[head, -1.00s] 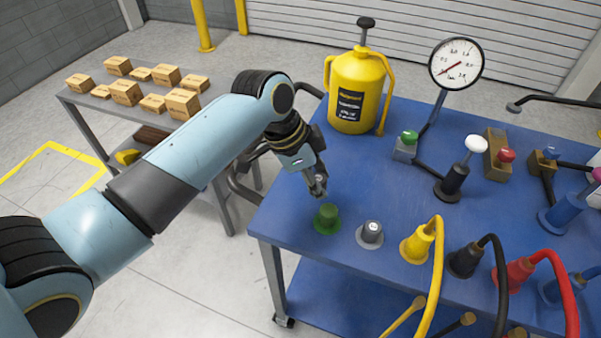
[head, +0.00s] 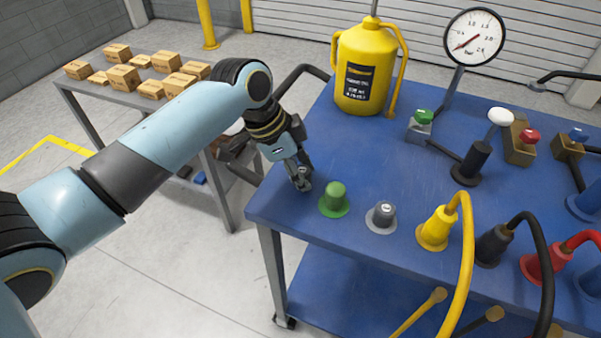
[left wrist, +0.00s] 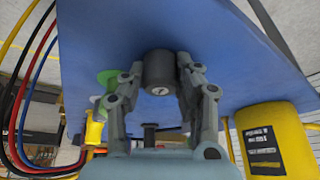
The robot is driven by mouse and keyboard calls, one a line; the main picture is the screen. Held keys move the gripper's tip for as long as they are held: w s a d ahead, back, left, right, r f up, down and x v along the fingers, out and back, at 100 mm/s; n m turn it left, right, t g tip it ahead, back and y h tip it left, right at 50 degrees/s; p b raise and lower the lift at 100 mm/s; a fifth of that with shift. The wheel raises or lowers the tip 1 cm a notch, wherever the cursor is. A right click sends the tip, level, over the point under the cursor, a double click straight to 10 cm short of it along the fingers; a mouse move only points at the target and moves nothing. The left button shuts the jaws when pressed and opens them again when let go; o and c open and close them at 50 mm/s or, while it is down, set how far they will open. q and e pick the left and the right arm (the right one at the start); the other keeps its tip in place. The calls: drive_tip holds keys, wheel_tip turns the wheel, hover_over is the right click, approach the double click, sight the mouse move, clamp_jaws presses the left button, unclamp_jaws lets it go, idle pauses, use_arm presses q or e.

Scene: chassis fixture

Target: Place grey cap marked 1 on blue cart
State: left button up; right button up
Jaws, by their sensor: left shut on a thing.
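In the head view, my left gripper (head: 301,186) points down at the near left corner of the blue cart (head: 285,212), left of the green fitting (head: 335,199). There the fingers largely hide the cap. I cannot tell whether the cap touches the cart top. My right gripper is not in view.
Right of the green fitting stand a grey fitting (head: 381,216), a yellow plug (head: 437,230) and a black plug (head: 493,246) with hoses. A yellow canister (head: 363,70) and a gauge (head: 474,37) stand behind. A grey table (head: 92,101) holds several boxes.

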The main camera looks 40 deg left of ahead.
use_arm(q)
drive_tip(key=shift+f, duration=0.1)
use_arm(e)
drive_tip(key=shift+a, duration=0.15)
use_arm(q)
drive_tip(key=shift+o, duration=1.3)
drive_tip(key=shift+f, duration=0.1)
drive_tip(key=o, duration=0.5)
drive_tip(key=shift+c, duration=0.2)
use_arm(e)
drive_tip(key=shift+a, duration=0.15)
use_arm(q)
drive_tip(key=shift+r, duration=0.25)
drive_tip(key=v, duration=1.2)
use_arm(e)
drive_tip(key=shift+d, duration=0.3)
use_arm(q)
drive_tip(key=shift+w, duration=0.1)
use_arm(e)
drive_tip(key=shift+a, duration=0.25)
